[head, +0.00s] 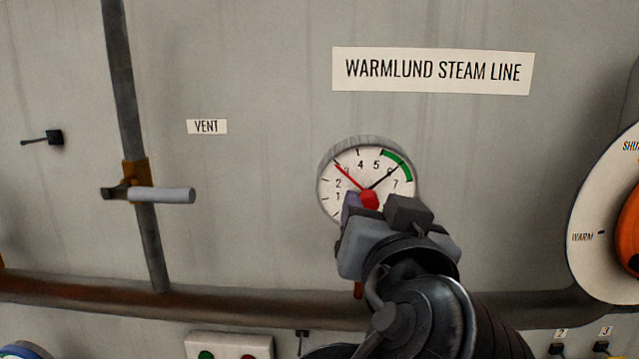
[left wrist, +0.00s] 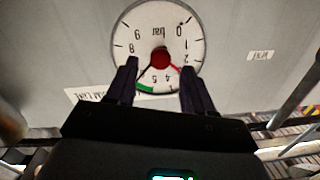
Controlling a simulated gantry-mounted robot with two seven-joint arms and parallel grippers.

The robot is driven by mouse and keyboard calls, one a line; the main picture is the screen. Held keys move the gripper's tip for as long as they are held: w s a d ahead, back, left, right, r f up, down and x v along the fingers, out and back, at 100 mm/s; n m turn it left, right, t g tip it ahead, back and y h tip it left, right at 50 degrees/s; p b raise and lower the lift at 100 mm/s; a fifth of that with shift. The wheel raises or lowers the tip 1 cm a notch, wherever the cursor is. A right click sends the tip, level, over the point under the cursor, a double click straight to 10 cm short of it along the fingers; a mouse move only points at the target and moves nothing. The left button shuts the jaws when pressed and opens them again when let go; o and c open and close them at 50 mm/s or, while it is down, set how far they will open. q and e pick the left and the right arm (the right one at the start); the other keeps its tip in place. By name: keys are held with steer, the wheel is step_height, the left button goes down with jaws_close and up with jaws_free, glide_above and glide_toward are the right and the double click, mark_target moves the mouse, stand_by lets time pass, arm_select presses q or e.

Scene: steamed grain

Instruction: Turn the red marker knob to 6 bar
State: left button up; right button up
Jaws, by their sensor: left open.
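The white round pressure gauge (head: 335,197) is on the grey panel, with numerals and a green band at its upper right. The red marker knob (head: 369,199) sits at its centre. Its red needle points up-left, near 3. A black needle points up-right, near 6. My left gripper (head: 379,206) is open in front of the gauge and hides its lower right part. In the left wrist view, the gauge (left wrist: 130,32) appears upside down, and the red knob (left wrist: 160,59) shows between the two spread fingers (left wrist: 158,66). Whether they touch it I cannot tell. My right gripper is not in view.
A vent lever (head: 160,194) on a vertical pipe is to the left. A horizontal pipe (head: 90,296) runs below the gauge. A large white dial with an orange handle (head: 629,235) is at the right edge. A button box (head: 229,345) sits below.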

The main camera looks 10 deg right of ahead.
mark_target(371, 203)
arm_select(q)
steer(key=shift+p+x, duration=0.75)
steer(key=shift+x, duration=1)
jaws_close()
